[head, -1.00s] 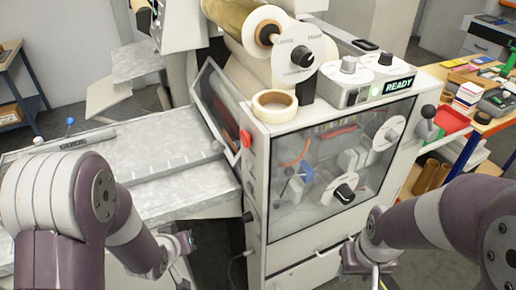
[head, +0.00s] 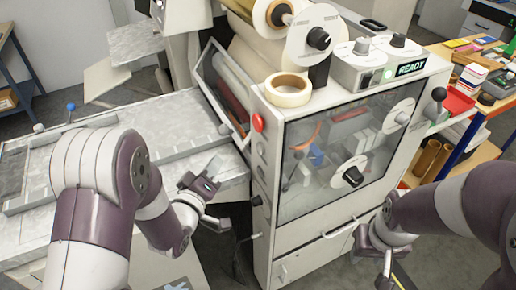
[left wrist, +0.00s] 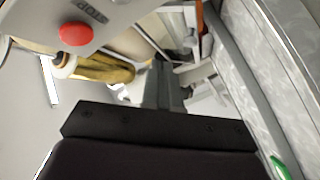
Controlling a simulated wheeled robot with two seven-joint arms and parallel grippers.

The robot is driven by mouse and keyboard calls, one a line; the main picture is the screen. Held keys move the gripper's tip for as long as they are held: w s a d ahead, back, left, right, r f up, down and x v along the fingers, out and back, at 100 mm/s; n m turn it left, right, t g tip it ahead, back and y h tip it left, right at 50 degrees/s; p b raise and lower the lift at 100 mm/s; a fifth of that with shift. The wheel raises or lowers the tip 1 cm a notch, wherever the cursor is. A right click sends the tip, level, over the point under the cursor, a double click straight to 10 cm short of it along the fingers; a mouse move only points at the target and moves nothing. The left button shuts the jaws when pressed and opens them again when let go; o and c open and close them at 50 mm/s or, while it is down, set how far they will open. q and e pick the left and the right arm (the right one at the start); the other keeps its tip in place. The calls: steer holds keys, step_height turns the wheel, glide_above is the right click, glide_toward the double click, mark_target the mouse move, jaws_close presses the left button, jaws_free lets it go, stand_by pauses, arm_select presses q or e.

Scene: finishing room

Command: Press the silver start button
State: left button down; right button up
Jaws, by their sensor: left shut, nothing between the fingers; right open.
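The laminating-type machine (head: 280,225) stands in the middle of the head view. Its control box (head: 345,72) on top has silver-grey knobs, a small green-lit round button (head: 388,75) and a READY display (head: 411,67). A red button (head: 259,121) is on its left front edge, with small pale round fittings (head: 262,141) below; I cannot tell which is the silver start button. My left gripper (head: 210,172) is shut and empty, left of the machine; its fingers show in the left wrist view (left wrist: 163,85). My right gripper (head: 374,258) is open and empty, low before the machine's front.
A grey feed table (head: 115,125) extends left of the machine. A tape roll (head: 288,90) and film rolls (head: 275,14) sit on top. A cluttered wooden table (head: 490,105) is at right. The red button also shows in the left wrist view (left wrist: 75,35).

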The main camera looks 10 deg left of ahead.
mark_target(261, 149)
arm_select(q)
steer(key=w+d, duration=0.4)
steer(key=d, duration=0.2)
steer(key=shift+w+d+b, duration=0.2)
steer(key=shift+d+b, duration=0.1)
steer(key=shift+d, duration=0.1)
stand_by(1.8)
steer(key=shift+w+d, duration=0.2)
steer(key=shift+d, duration=0.15)
